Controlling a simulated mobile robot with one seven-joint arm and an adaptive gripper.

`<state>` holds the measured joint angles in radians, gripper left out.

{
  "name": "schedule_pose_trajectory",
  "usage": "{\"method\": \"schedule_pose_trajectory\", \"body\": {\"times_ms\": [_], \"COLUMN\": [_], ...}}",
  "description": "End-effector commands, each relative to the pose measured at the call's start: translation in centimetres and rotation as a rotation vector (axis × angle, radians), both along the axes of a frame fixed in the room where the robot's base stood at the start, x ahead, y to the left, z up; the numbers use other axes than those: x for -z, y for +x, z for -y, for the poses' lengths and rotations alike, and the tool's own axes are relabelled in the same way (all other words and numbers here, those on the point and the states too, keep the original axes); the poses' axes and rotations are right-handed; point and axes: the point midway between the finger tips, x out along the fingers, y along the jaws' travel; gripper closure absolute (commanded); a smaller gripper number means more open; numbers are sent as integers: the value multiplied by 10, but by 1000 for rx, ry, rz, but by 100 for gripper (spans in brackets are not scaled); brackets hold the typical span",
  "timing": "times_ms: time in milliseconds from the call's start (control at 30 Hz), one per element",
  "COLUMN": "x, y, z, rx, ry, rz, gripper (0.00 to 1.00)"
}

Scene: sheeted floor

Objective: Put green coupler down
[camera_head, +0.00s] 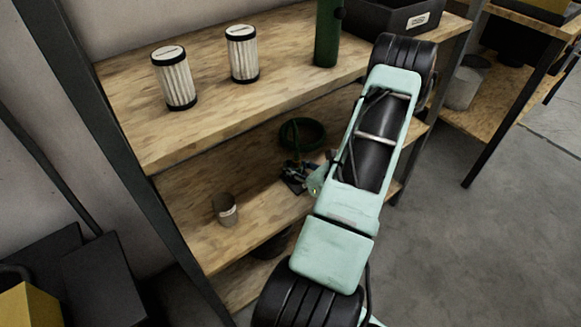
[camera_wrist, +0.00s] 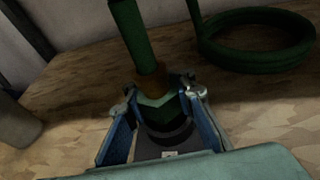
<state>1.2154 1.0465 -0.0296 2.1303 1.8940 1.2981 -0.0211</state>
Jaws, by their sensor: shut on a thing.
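The green coupler (camera_wrist: 158,108) sits between the blue-padded fingers of my gripper (camera_wrist: 157,98) in the wrist view. My gripper is shut on it. A brown band and a dark green upright tube rise from its far side; I cannot tell whether they are one piece with it. In the head view my gripper (camera_head: 299,177) is low over the middle shelf (camera_head: 205,238), left of my arm. The coupler is too small and dark there to make out clearly. Whether its underside touches the shelf is hidden.
A coiled green hose (camera_head: 302,133) lies just behind my gripper. A grey can (camera_head: 225,210) stands to the left on the same shelf, with bare wood between. The upper shelf above holds two white filters (camera_head: 175,80) (camera_head: 242,55), a green bottle (camera_head: 327,35) and a dark bin (camera_head: 405,17).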

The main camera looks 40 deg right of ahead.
Motion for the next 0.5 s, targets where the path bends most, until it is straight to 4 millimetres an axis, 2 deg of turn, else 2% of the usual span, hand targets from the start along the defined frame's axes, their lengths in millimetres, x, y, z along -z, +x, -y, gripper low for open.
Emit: {"method": "schedule_pose_trajectory", "body": {"times_ms": [233, 500], "x": [0, 11], "y": [0, 0], "z": [0, 0], "rx": [0, 0], "ry": [-2, -1], "rz": [2, -1], "gripper": [100, 100]}}
